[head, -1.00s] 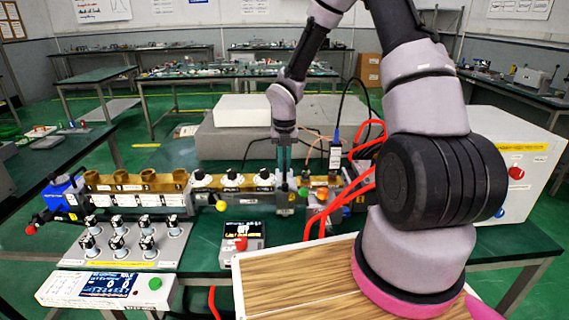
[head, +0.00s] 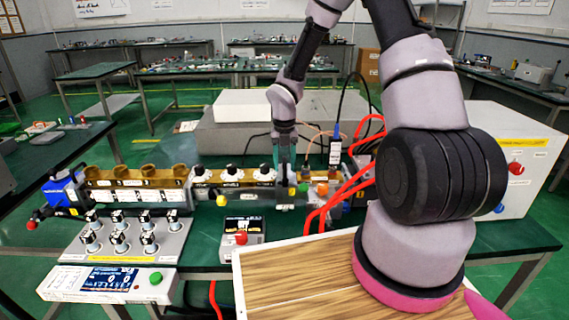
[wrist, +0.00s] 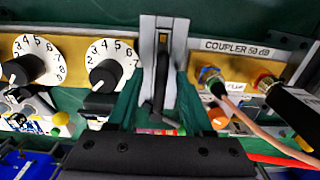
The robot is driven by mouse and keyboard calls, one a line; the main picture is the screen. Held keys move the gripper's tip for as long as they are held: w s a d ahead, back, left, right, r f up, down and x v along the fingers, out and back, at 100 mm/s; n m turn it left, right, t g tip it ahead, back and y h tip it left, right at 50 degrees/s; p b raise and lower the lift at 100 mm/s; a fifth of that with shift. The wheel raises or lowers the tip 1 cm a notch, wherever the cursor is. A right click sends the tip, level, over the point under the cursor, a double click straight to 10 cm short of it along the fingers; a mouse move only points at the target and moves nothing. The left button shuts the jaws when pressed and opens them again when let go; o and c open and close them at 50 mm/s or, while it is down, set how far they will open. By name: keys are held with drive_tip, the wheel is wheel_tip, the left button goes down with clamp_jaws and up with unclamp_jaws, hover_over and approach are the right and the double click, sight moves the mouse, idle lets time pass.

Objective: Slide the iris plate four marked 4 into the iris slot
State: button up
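My gripper (wrist: 160,108) points down over a grey block with a slot (wrist: 148,35) on the brass waveguide line. Its two teal fingers stand apart, one on each side of a dark upright piece (wrist: 161,75). This piece stands at the block and looks like a plate with a tab; its marking cannot be read, and I see gaps beside it. In the head view my gripper (head: 284,160) is over the right part of the line, and its fingertips are hard to make out. Several small marked pieces stand on a grey rack (head: 172,247) at the left.
Dials (wrist: 108,65) stand left of the block, cable connectors (wrist: 212,82) right of it. Red cables (head: 352,190) run close by on the right.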

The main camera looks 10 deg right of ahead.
wheel_tip(320, 180, up, 10)
drive_tip(key=shift+r, duration=0.25)
drive_tip(key=s+d+r+m+t, duration=0.1)
drive_tip(key=s+d+r+m, duration=0.3)
drive_tip(key=r+m, duration=0.5)
drive_tip(key=s+d+r+m+t, duration=0.1)
drive_tip(key=s+r+m+t, duration=0.1)
drive_tip(key=s+r+m, duration=0.6)
drive_tip(key=s+r+m+t+y, duration=0.1)
drive_tip(key=s+r+m, duration=0.4)
drive_tip(key=m, duration=0.5)
drive_tip(key=s+r+m+t+y, duration=0.1)
drive_tip(key=s+r+m+t, duration=0.2)
drive_tip(key=m, duration=0.8)
drive_tip(key=s+r, duration=0.2)
drive_tip(key=s, duration=0.1)
drive_tip(key=shift+s+d+r, duration=0.15)
drive_tip(key=shift+d+r, duration=0.25)
